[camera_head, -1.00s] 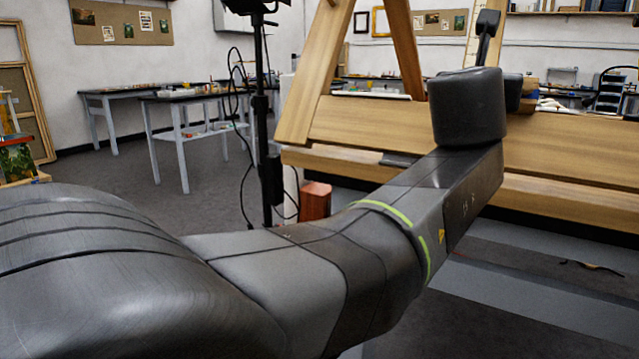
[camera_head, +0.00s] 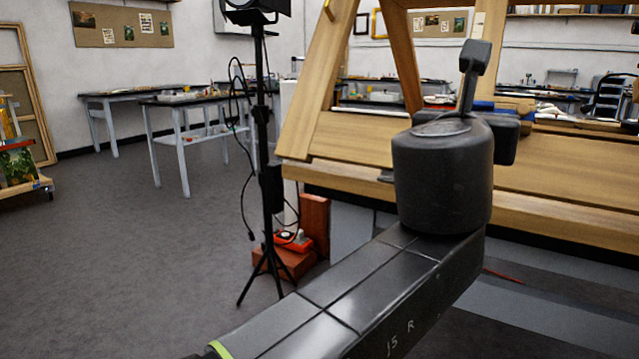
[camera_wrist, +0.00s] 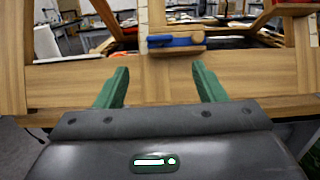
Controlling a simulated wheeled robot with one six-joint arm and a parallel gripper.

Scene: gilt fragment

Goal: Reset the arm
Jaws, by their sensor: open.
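My gripper (camera_wrist: 156,88) shows in the wrist view as two green fingers spread wide apart, with nothing between them. Behind the fingers is the wooden board of a large easel-like frame (camera_wrist: 75,80). In the head view my dark arm reaches from the bottom up to the right, in front of the same wooden frame (camera_head: 350,140). My gripper's fingers cannot be made out in the head view. A blue object (camera_wrist: 175,40) sits on a small wooden ledge of the frame, beyond the fingertips.
A black light stand (camera_head: 266,150) with hanging cables stands left of the arm, close to the frame. Reddish blocks (camera_head: 294,262) are on the floor by its foot. Worktables (camera_head: 190,100) stand farther back. The grey floor (camera_head: 130,230) at left is clear.

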